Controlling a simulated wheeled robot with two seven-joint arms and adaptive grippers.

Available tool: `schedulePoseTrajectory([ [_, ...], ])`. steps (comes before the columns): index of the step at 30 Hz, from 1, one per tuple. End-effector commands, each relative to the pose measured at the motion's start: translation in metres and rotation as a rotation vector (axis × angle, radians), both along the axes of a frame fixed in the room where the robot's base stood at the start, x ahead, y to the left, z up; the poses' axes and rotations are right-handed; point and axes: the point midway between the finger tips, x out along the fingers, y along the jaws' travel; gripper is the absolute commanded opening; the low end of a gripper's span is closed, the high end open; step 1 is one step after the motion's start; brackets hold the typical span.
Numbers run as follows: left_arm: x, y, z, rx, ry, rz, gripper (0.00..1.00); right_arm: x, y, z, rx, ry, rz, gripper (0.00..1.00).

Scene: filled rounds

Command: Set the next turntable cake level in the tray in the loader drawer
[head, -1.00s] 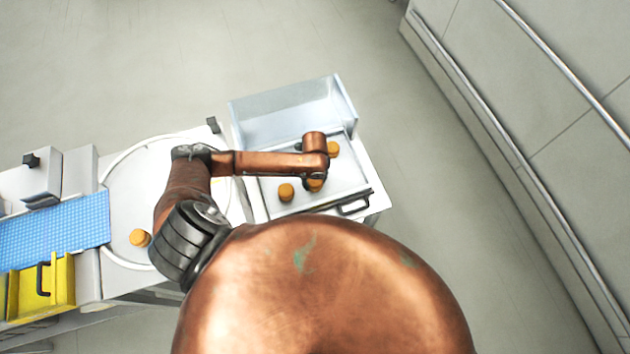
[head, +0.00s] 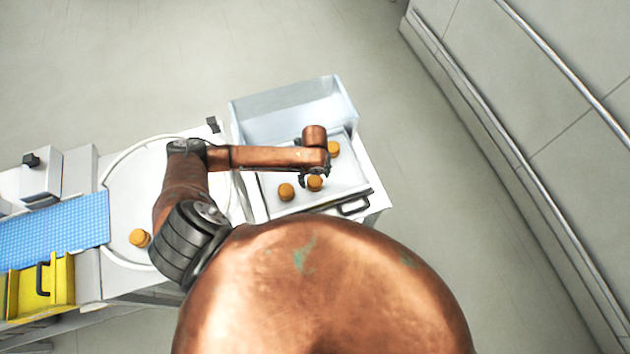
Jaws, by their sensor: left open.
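The tray (head: 333,196) lies in the loader drawer at the centre right, in front of a clear raised cover. Three round orange-brown cakes show in it: one at the left (head: 286,192), one in the middle (head: 315,184) and one at the back right (head: 333,149). My left gripper (head: 314,178) is open just above or beside the middle cake; I cannot tell whether it touches it. My left arm hides part of the turntable and tray. My right gripper is not in view.
A clear cover (head: 290,110) stands behind the tray. The drawer's dark handle (head: 354,207) is at its front right. A blue belt (head: 55,230) leads to the turntable from the left, with a yellow bin (head: 60,280) in front. Open floor lies to the right.

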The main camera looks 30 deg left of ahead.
Motion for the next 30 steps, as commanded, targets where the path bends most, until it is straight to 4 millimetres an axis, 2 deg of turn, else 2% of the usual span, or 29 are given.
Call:
schedulePoseTrajectory([
  [1,0.002,0.0,0.012,-0.001,-0.005,-0.001,0.61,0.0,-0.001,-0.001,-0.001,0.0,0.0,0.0],
  [6,0.002,0.0,0.049,0.0,-0.004,0.0,0.61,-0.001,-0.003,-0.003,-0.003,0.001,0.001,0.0],
  [13,0.001,0.0,0.082,0.0,-0.002,0.001,0.61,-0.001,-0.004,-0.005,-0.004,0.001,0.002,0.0],
  [19,0.0,0.0,0.091,-0.001,-0.001,0.001,0.61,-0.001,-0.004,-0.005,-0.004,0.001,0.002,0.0],
  [27,0.0,0.0,0.09,-0.001,0.0,0.002,0.61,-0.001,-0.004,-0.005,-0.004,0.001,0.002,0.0],
  [30,0.001,0.0,0.088,-0.005,-0.002,0.012,0.61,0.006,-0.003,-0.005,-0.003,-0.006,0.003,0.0],
])
